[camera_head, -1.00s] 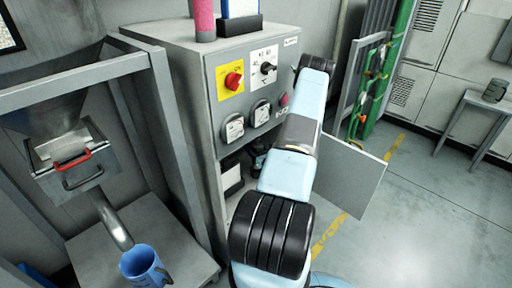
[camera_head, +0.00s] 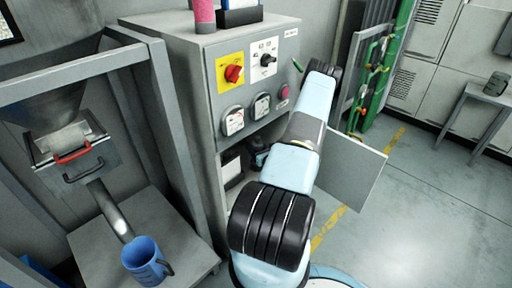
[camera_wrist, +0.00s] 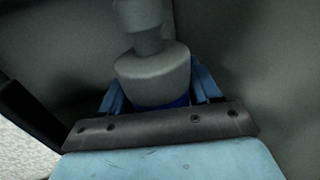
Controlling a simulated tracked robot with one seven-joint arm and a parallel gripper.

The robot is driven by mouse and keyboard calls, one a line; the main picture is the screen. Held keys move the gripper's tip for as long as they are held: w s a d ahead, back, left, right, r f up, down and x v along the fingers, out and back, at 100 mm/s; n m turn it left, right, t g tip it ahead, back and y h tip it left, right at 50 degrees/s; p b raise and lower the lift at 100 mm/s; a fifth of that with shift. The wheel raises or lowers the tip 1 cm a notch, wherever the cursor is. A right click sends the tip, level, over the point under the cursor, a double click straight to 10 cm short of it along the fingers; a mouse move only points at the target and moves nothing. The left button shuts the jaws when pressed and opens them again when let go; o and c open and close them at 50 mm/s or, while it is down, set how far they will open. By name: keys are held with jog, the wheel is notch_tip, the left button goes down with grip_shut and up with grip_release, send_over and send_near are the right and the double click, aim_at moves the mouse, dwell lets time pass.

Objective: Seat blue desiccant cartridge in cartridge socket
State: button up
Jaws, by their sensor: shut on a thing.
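In the wrist view my gripper (camera_wrist: 160,95) has its two light-blue fingers on either side of a blue part (camera_wrist: 165,104), which looks like the blue desiccant cartridge. The jaws are shut on it. Most of the cartridge is hidden behind the dark gripper bar. A grey stepped cylinder (camera_wrist: 153,72) stands directly beyond the blue part, in line with it; I cannot tell whether it is the cartridge's end or the cartridge socket. In the head view my gripper and the cartridge are hidden, and no socket can be made out.
A grey cabinet (camera_head: 207,85) with a red switch (camera_head: 233,73) stands beside my arm. Its open lower bay holds dark parts, and an open door panel (camera_head: 350,170) sticks out right. A blue mug (camera_head: 143,262) stands at lower left.

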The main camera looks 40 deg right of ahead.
jog(key=shift+f, duration=0.2)
jog(key=shift+f, duration=0.4)
jog(key=shift+f, duration=0.2)
jog(key=o, duration=1.3)
jog(key=shift+o, duration=0.2)
jog(key=s+a, duration=0.2)
jog(key=s, duration=1.1)
jog(key=shift+s+a, duration=0.25)
jog(key=shift+a, duration=0.05)
